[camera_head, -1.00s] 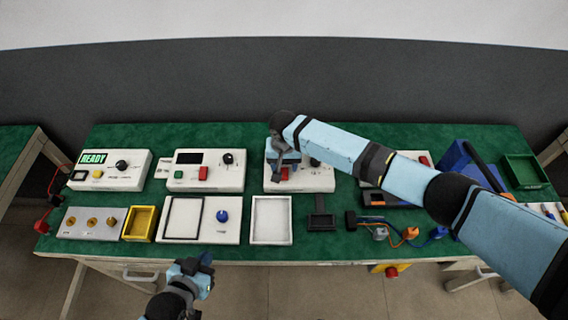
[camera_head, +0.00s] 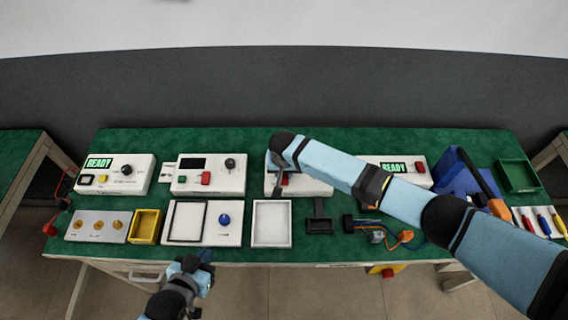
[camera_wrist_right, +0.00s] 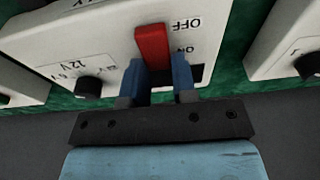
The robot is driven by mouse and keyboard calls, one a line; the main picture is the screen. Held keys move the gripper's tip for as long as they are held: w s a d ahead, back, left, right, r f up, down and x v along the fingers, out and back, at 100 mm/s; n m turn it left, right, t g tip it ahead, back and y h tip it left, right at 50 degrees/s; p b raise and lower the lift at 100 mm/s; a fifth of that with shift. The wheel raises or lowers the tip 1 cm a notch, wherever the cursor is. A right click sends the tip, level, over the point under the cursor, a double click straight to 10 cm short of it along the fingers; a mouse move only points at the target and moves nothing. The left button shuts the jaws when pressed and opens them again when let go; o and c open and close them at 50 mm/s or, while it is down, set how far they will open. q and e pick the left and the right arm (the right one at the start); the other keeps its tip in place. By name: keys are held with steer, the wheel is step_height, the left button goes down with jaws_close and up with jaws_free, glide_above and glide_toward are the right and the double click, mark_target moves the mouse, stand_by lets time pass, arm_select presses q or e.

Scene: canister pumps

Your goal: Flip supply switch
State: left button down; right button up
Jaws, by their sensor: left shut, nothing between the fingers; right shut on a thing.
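The supply unit (camera_head: 318,187) is a white box in the middle of the bench, partly covered by my right arm in the head view. Its red switch lever (camera_wrist_right: 153,45) shows in the right wrist view, with OFF and ON printed beside it. The lever's tip lies toward the OFF word. My right gripper (camera_wrist_right: 159,78) is shut on the lever's lower part, one blue finger on each side. In the head view the right gripper (camera_head: 281,184) is mostly hidden at the unit's left part. My left gripper (camera_head: 205,262) is shut and empty in front of the bench.
A READY display (camera_head: 394,168) is lit on the box to the right, and another (camera_head: 100,163) at far left. A white tray (camera_head: 257,241), a yellow bin (camera_head: 134,237) and a blue holder (camera_head: 453,179) stand around. A black knob (camera_wrist_right: 88,88) sits beside the switch.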

steer(key=shift+s+r+t+p, duration=0.1)
steer(key=shift+t+p, duration=0.3)
steer(key=shift+t, duration=0.3)
steer(key=o, duration=0.9)
steer(key=v, duration=1.4)
